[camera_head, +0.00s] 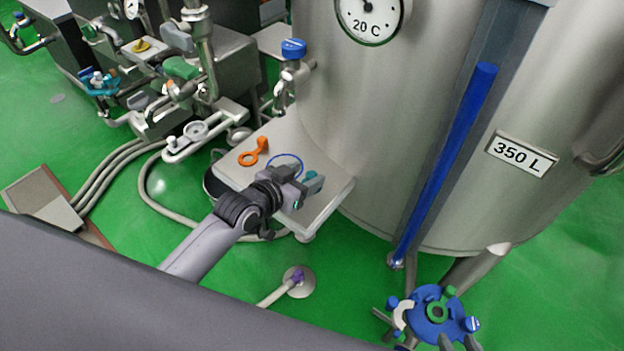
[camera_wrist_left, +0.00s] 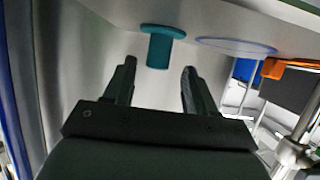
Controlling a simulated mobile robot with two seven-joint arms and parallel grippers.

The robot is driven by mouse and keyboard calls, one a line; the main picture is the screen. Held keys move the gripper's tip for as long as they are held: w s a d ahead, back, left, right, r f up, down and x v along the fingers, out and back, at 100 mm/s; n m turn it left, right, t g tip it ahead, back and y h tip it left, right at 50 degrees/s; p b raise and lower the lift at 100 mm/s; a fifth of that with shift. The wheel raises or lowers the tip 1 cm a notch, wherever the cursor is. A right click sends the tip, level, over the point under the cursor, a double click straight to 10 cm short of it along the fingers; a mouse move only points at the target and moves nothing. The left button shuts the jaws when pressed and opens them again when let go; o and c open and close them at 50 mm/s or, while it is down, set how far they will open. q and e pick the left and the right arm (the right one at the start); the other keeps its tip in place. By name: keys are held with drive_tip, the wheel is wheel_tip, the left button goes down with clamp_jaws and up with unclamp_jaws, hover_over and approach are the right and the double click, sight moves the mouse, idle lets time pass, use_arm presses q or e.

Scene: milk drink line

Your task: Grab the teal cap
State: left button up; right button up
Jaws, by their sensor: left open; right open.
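The teal cap (camera_wrist_left: 158,50) has a wide flange and a narrower round body. In the left wrist view it lies just ahead of my left gripper (camera_wrist_left: 159,68), in line with the gap between the fingers. In the head view a teal part of the cap (camera_head: 311,176) shows beside my left gripper (camera_head: 306,182), over the small pale table (camera_head: 327,203); the gripper partly hides it. My left gripper is open, and I see no grip on the cap.
A blue ring (camera_head: 285,158) and an orange tool (camera_head: 253,152) lie on the table. A large steel tank (camera_head: 400,130) stands close behind it. A blue hub with several coloured parts (camera_head: 432,312) is near my right gripper. Pipes and valves crowd the left.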

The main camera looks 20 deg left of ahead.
sight(310, 176)
use_arm(q)
drive_tip(key=shift+x, duration=2.25)
drive_tip(key=shift+s+d+f, duration=0.15)
clamp_jaws()
